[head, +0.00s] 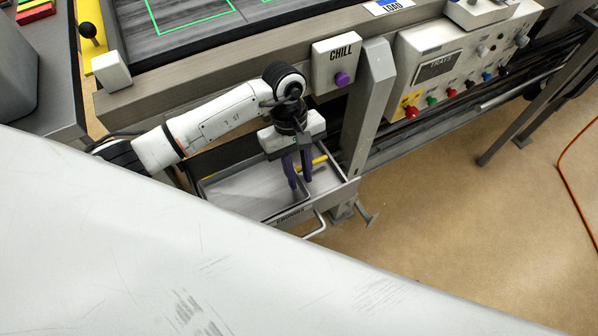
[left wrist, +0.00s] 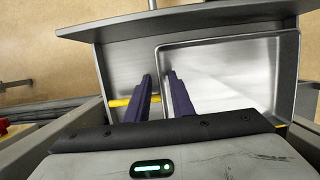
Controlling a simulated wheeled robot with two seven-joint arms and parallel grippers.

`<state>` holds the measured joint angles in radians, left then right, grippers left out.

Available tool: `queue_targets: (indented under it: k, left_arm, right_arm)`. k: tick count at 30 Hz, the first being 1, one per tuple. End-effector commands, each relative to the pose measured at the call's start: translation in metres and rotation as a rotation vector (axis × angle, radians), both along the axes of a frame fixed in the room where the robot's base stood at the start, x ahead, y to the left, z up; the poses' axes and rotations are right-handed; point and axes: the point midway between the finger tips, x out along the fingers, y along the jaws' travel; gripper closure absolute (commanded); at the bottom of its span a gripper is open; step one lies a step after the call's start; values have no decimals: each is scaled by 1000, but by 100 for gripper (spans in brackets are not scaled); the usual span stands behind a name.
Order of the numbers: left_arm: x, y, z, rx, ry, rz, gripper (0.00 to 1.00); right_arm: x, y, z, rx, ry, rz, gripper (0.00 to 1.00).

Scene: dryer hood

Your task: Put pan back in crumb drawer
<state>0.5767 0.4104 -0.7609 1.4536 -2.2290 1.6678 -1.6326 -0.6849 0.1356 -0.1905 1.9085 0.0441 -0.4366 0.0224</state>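The shallow steel pan (left wrist: 225,75) lies in the drawer, covering the right part in the left wrist view; the drawer's bare floor (left wrist: 128,70) shows on the left. The pan also shows in the head view (head: 238,190). My left gripper (head: 297,180) points down into the drawer with purple fingers. In the left wrist view, the fingers (left wrist: 162,85) stand on either side of the pan's left wall, with a visible gap between them. My right gripper is out of view.
A yellow bar (head: 312,163) crosses the drawer behind the fingers. A steel leg (head: 368,105) stands close beside the drawer. A button panel (head: 455,75) is to the right. A large pale scratched surface (head: 130,250) blocks the lower left. Open floor lies to the right.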

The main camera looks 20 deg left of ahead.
Motion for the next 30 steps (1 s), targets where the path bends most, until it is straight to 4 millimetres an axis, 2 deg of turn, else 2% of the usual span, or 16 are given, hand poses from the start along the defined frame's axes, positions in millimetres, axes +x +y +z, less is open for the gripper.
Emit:
queue_targets:
  k: [5,7,18,21,25,30]
  left_arm:
    - [0,-1,6,-2,1,-1,78]
    - [3,2,13,-1,-4,0,78]
    - [15,16,89,1,-4,-1,78]
    - [18,19,103,1,-2,-1,78]
    - [19,21,115,-1,-1,-1,78]
    - [19,22,120,1,1,0,78]
  right_arm:
    - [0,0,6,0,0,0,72]
    - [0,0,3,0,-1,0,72]
    - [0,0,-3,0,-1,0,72]
    - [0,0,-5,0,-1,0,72]
    - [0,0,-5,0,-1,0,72]
    - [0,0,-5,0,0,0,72]
